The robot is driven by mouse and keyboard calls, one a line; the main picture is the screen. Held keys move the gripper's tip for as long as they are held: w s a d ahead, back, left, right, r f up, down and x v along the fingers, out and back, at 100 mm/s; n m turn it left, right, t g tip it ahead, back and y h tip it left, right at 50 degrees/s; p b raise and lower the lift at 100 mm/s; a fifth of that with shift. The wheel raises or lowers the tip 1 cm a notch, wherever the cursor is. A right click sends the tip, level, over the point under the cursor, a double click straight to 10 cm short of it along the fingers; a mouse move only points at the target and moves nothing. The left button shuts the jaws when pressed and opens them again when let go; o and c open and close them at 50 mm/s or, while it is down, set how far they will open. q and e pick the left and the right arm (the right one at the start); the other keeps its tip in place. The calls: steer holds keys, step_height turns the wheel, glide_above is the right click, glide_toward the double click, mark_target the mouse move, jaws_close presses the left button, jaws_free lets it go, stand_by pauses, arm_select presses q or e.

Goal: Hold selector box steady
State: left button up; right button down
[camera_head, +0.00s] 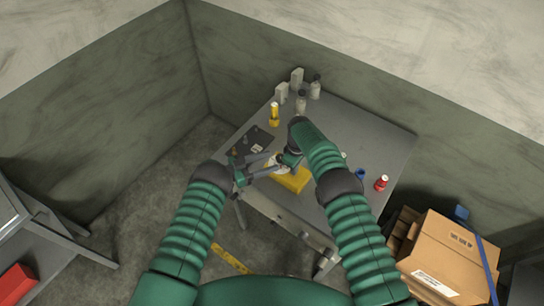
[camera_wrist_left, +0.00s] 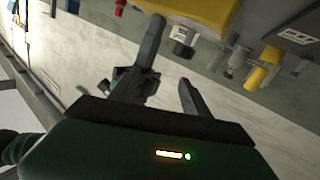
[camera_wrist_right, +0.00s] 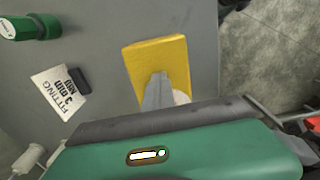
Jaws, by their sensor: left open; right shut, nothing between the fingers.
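The selector box, which I take to be the yellow box (camera_head: 292,180), sits near the front edge of the grey table. It also shows at the top of the left wrist view (camera_wrist_left: 205,10) and in the middle of the right wrist view (camera_wrist_right: 155,55). My left gripper (camera_head: 274,164) is open beside the box's left side; its spread fingers (camera_wrist_left: 170,55) have nothing between them. My right gripper (camera_wrist_right: 158,82) is shut and empty, its fingers over the yellow box. Contact cannot be told. A pale round part (camera_wrist_right: 182,97) is half hidden behind those fingers.
A dark mat (camera_head: 252,143) lies at the table's left. A yellow item (camera_head: 274,112), pale blocks and bottles (camera_head: 315,90) stand behind. A red item (camera_head: 381,184) and blue item (camera_head: 361,174) are at the right. A printed card (camera_wrist_right: 58,92) lies near a green cap (camera_wrist_right: 30,27).

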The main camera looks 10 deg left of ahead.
mark_target(278, 161)
arm_select(q)
steer(key=s+f+n+t+y, duration=0.1)
steer(key=n+t+y, duration=0.1)
steer(key=s+f+n+t+y, duration=0.1)
steer(key=s+f+t+y, duration=0.1)
steer(key=t+y, duration=0.1)
steer(key=s+f+n+t+y, duration=0.1)
steer(key=s+n+t+y, duration=0.1)
steer(key=t, duration=0.1)
steer(key=shift+s+d+f+n, duration=0.1)
steer(key=shift+s+f+n, duration=0.1)
steer(key=shift+f+n, duration=0.15)
steer(key=shift+y, duration=0.5)
steer(key=x, duration=1.1)
steer(key=shift+w, duration=0.4)
steer(key=shift+c, duration=0.2)
jaws_close()
